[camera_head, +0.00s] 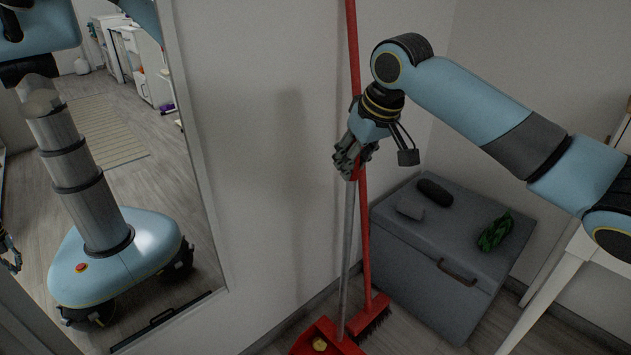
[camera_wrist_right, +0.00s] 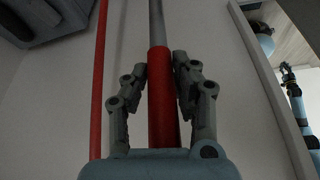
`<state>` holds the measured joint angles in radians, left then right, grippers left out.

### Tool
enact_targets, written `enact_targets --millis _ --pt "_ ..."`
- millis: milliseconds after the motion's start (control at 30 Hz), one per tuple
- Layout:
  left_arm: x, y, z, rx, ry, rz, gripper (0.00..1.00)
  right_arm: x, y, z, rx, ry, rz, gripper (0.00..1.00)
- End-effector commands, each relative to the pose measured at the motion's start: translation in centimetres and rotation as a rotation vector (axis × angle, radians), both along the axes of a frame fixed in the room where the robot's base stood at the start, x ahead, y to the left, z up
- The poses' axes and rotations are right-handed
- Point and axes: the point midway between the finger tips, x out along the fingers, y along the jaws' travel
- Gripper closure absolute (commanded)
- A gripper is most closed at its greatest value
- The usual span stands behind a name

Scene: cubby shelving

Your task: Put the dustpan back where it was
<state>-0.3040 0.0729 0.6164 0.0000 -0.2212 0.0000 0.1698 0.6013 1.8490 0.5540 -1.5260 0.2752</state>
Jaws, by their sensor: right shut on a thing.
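The dustpan (camera_head: 306,342) is red with a long grey pole and a red grip. It stands near the floor at the bottom of the head view, its lower edge cut off. My right gripper (camera_head: 352,160) is shut on its grip, which also shows between the fingers in the right wrist view (camera_wrist_right: 162,100). A broom (camera_head: 363,230) with a red pole, red head and dark bristles stands upright right behind the dustpan's pole. I cannot tell whether the dustpan touches the floor. My left gripper is not directly in view.
A grey chest (camera_head: 440,290) with dark items and a green leafy thing (camera_head: 495,232) on its lid stands right of the broom. A mirror (camera_head: 190,130) on the left reflects my body. A white table (camera_head: 590,245) is at the right. The wall behind is bare.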

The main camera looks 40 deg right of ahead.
Motion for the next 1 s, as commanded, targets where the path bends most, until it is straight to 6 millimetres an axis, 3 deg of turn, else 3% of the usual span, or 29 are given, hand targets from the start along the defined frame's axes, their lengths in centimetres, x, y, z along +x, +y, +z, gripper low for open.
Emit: enact_targets --millis 33,133,400,667,1000 --pt "-0.5 -0.2 -0.6 -0.003 0.007 0.001 1.0 1.7 0.3 -0.1 0.007 -0.008 -0.001 1.0" --pt "-0.8 -0.2 -1.2 -0.003 0.012 0.002 1.0 4.1 0.5 0.0 0.005 -0.008 0.0 1.0" --pt "-0.2 0.5 -1.9 0.006 0.004 -0.003 1.0 8.1 0.7 0.1 0.001 -0.004 0.001 1.0" --pt "0.1 0.6 -2.4 0.007 -0.001 -0.004 1.0 10.0 0.8 0.1 0.001 -0.004 0.002 1.0" --pt "-0.2 0.6 -3.0 0.006 0.005 -0.003 1.0 9.9 0.8 -1.9 -0.001 -0.003 0.001 1.0"
